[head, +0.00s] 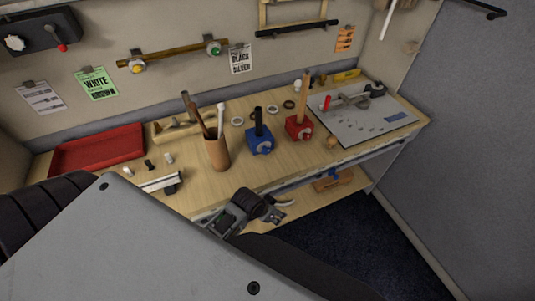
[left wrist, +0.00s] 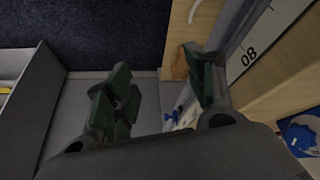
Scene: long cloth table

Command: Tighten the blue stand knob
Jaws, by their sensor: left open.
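The blue stand (head: 261,146) stands on the wooden workbench with a black post rising from it. A small knob (head: 266,151) shows on its front face, too small to tell how far it is turned. My left gripper (head: 268,211) is just in front of the bench's front edge, below and apart from the blue stand. In the left wrist view its two fingers (left wrist: 160,92) are spread apart with nothing between them. A blue and white thing (left wrist: 302,134) shows at the lower right there; I cannot tell if it is the stand. My right gripper is not in view.
A red stand (head: 299,128) with a wooden post is right of the blue one. A brown cup (head: 217,154) of tools stands to its left. A grey board (head: 365,128) lies at the right, a red tray (head: 97,150) at the left. A lower shelf (head: 305,197) is under the bench.

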